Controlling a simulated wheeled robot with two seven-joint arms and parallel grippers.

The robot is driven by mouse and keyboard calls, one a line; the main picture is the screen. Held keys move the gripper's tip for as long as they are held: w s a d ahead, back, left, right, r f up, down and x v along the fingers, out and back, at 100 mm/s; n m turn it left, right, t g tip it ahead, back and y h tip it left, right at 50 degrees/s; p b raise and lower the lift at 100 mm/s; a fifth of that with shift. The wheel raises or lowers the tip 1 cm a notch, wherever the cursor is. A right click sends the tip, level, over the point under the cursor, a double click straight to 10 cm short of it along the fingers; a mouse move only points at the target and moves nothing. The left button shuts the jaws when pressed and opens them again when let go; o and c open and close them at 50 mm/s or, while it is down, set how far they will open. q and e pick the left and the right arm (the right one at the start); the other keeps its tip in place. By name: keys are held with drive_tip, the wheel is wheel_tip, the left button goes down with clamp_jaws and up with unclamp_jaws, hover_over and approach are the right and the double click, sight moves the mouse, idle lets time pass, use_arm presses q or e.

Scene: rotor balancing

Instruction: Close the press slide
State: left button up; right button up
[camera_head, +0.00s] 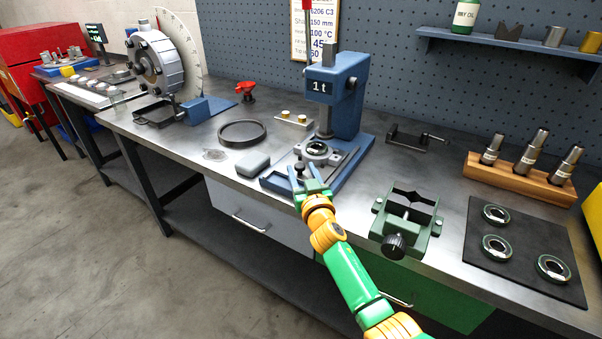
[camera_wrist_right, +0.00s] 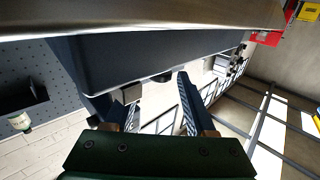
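The blue arbor press (camera_head: 345,95), marked "1 t", stands on the bench. Its slide (camera_head: 308,160) carries a round fixture with a ring (camera_head: 317,150), close below and slightly in front of the ram (camera_head: 325,122). A dark knob (camera_head: 300,167) stands at the slide's front end. My right gripper (camera_head: 307,173) is at the front of the press, its fingers apart near the knob. In the wrist view, my right gripper (camera_wrist_right: 150,88) is open beside a dark edge, with a small dark piece near its tips; contact is unclear. My left gripper is out of view.
A green vise-like fixture (camera_head: 407,218) stands right of my right arm. A dark mat (camera_head: 520,262) with bearings and a wooden block (camera_head: 520,183) with metal cylinders are farther right.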

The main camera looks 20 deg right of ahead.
drive_tip(key=shift+s, duration=0.1)
drive_tip(key=s, duration=0.2)
drive_tip(key=s+p, duration=0.1)
drive_tip(key=s, duration=0.4)
drive_tip(key=shift+a, duration=0.4)
drive_tip(key=shift+w, duration=0.1)
